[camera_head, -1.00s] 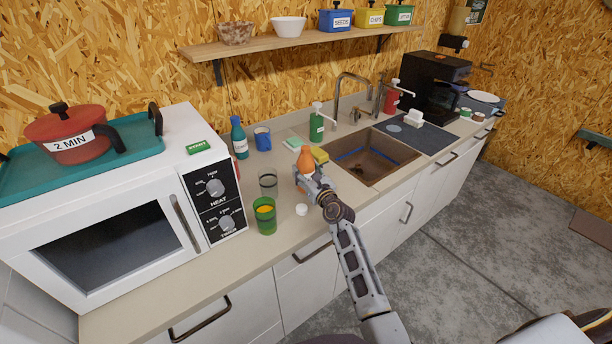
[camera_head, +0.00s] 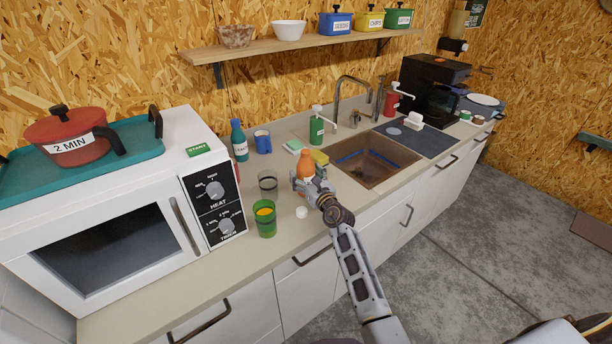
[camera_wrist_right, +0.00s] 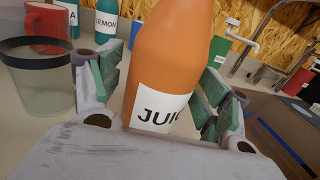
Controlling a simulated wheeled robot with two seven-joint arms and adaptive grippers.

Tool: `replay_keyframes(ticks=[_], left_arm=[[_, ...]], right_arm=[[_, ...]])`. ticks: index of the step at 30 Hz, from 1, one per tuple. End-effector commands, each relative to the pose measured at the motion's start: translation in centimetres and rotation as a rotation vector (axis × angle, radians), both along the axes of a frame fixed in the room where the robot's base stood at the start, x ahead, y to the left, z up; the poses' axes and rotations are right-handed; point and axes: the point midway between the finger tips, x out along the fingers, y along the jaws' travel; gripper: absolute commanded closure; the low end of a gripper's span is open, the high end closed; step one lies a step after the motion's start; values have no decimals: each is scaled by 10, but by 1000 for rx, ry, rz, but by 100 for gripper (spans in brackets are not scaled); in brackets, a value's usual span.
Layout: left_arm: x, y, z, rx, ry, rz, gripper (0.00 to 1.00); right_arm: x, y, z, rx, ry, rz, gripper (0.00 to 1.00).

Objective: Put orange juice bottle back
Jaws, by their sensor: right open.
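The orange juice bottle (camera_head: 306,163) stands upright on the counter, left of the sink. In the right wrist view the bottle (camera_wrist_right: 172,60) fills the middle, with a white label reading "JUIC". My right gripper (camera_head: 307,182) is open, with its green-padded fingers (camera_wrist_right: 165,105) on either side of the bottle. I cannot tell whether the pads touch it. A small white cap (camera_head: 301,212) lies on the counter in front. A green glass (camera_head: 265,218) with orange-yellow contents stands to the left. My left gripper is not in view.
An empty clear glass (camera_head: 268,184) stands close left of the bottle. A teal bottle (camera_head: 239,140) and blue mug (camera_head: 262,141) stand behind. A white microwave (camera_head: 110,235) fills the left.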

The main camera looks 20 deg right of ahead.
Motion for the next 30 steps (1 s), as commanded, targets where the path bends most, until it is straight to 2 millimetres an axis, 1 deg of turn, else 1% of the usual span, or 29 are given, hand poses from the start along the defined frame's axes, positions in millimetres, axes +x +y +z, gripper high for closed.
replay_keyframes(ticks=[7, 11, 17, 30], left_arm=[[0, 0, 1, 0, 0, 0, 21], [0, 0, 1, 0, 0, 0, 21], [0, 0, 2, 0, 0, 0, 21], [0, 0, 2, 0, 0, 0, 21]], right_arm=[[0, 0, 4, 1, -1, -1, 24], [-5, -1, 3, 1, -1, -1, 24], [-19, -3, 2, 1, 1, 0, 24], [-58, -9, 2, 0, 1, -1, 24]])
